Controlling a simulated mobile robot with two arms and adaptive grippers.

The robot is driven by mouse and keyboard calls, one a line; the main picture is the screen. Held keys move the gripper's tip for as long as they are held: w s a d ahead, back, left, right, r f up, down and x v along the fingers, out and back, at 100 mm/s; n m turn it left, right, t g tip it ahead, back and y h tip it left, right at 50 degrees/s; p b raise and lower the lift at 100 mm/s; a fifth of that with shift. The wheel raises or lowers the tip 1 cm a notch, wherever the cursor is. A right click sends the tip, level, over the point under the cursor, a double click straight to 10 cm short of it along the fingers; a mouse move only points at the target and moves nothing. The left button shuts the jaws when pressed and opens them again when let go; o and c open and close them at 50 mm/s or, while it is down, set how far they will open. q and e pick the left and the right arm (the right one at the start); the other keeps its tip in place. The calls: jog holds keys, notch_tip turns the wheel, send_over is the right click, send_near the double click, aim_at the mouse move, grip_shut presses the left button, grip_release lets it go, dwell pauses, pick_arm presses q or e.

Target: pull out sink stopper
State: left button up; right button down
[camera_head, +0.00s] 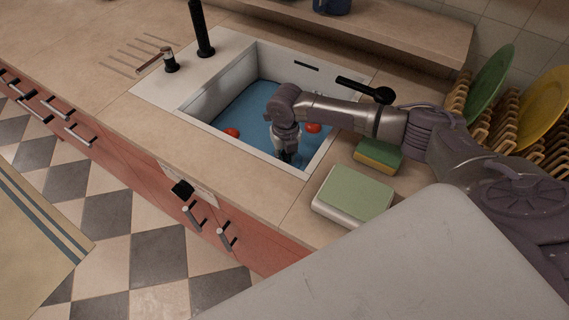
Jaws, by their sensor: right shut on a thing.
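The white sink (215,88) is set in the counter and has blue water (245,100) in it. My right gripper (289,158) points down into the sink near its front right corner, with its dark fingertips low at the water. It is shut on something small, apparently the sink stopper. The stopper itself is hidden by the fingers and the water. My left gripper is not in view.
Red round things (232,132) lie in the water on both sides of my right gripper. A green-topped block (353,194) and a green and yellow sponge (378,156) lie right of the sink. A black faucet (201,30) stands behind left. A rack with green (490,84) and yellow plates stands far right.

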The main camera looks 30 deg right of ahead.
jog(key=shift+r+p, duration=1.3)
jog(key=shift+r, duration=0.25)
